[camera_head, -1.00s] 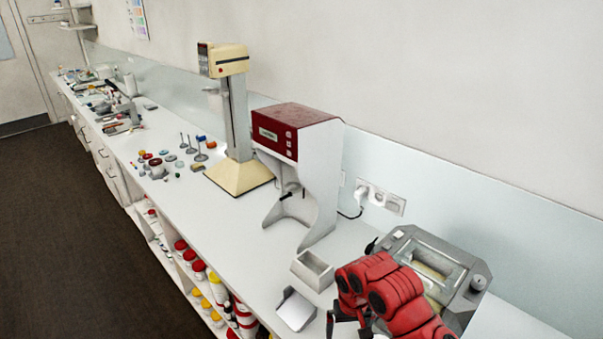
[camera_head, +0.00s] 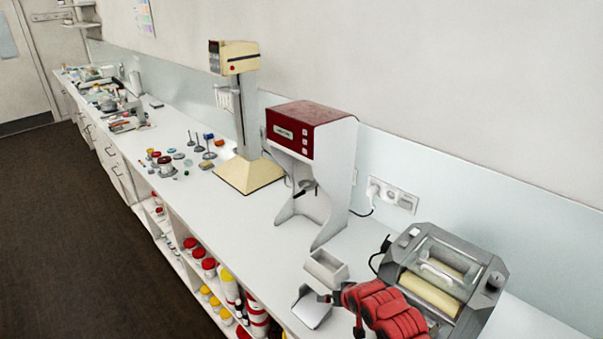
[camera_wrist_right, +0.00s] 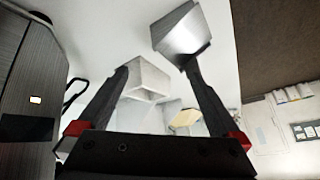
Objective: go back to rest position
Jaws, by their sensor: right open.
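My right arm with its red links reaches in at the bottom right of the head view. Its gripper (camera_head: 342,312) is over the counter (camera_head: 250,215), close to a small metal tray (camera_head: 311,308). In the right wrist view the two dark fingers of this gripper (camera_wrist_right: 155,70) are spread apart with nothing held between them. The metal tray (camera_wrist_right: 180,35) appears beyond the right finger, and a pale open box (camera_wrist_right: 148,80) appears between the fingers. I cannot tell whether a finger touches the tray. My left gripper is not in view.
A roller mill (camera_head: 443,280) stands right behind the right arm. A red-topped machine (camera_head: 310,130) and a cream stand mixer (camera_head: 243,130) stand farther along the counter. Small items lie beyond them. Jars fill the shelves below. The dark floor (camera_head: 70,240) at left is clear.

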